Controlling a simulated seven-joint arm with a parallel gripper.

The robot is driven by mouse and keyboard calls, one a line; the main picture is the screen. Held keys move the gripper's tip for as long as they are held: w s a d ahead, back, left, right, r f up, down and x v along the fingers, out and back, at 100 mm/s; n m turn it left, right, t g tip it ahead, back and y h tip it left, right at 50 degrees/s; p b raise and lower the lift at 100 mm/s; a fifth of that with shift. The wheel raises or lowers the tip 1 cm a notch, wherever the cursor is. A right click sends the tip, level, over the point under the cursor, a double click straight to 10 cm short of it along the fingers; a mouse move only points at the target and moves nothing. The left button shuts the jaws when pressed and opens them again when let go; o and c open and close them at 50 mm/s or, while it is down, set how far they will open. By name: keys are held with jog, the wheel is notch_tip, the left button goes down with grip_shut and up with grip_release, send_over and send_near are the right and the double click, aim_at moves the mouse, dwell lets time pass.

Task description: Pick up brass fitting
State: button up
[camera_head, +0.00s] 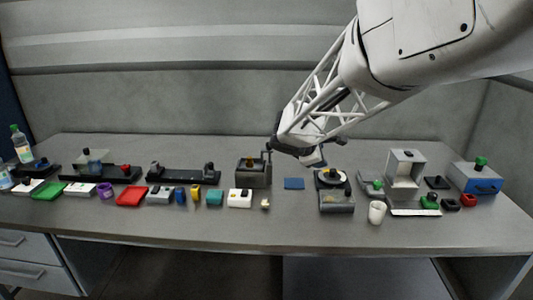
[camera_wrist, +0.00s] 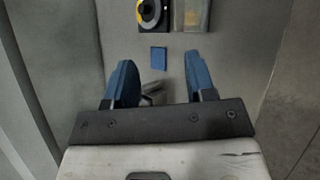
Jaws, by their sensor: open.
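My gripper (camera_head: 312,158) hangs above the middle of the bench. In the wrist view its two blue fingers (camera_wrist: 158,66) are spread wide with nothing clamped between them. I cannot surely identify the brass fitting. A small yellow-brass piece (camera_head: 249,161) on top of a dark grey box (camera_head: 254,177) left of my gripper may be it. A small cream-coloured piece (camera_head: 265,203) stands on the bench in front of that box. A partly hidden greyish object (camera_wrist: 152,94) shows between the finger bases in the wrist view; I cannot tell what it is.
A flat blue pad (camera_head: 294,184) lies below my gripper, also seen in the wrist view (camera_wrist: 158,52). A reel device (camera_head: 337,199) stands right of it, near a white cup (camera_head: 377,212). Several small coloured items crowd the left. Some bench beside the pad is clear.

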jog(key=w+a+f+n+t+y, duration=0.1)
jog(key=w+a+f+n+t, duration=0.2)
jog(key=w+a, duration=0.35)
jog(key=w+a+f+n, duration=0.4)
jog(key=w+a+n, duration=0.1)
jog(key=w+a, duration=0.15)
jog(key=n+t+y, duration=0.3)
jog(key=n, duration=0.5)
send_near(249, 160)
jog(key=x, duration=0.3)
jog(key=shift+w+a, duration=0.1)
jog(key=shift+w, duration=0.25)
jog(key=shift+w+f, duration=0.1)
jog(key=shift+x, duration=1.25)
jog(key=shift+x, duration=2.55)
jog(key=c, duration=0.8)
